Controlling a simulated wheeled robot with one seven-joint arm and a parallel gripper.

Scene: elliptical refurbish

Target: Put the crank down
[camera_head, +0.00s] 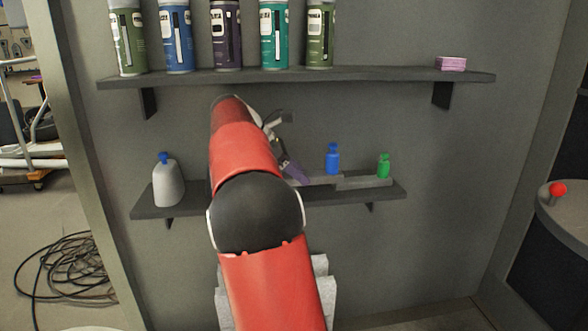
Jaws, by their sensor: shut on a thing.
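My red and black arm reaches forward over the lower shelf and hides much of its middle. My gripper (281,153) shows only in part, just right of the arm's far end and close to the lower shelf. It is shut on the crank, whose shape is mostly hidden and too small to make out. A purple piece (295,173) shows at the gripper's end, beside a grey block on the shelf. I cannot tell whether it touches the shelf.
The lower shelf (150,211) holds a white bottle (168,182) at left, a blue bottle (333,159) and a green bottle (384,165) at right. The upper shelf (350,76) carries several spray cans and a pink block (451,64). A red button (558,189) stands far right.

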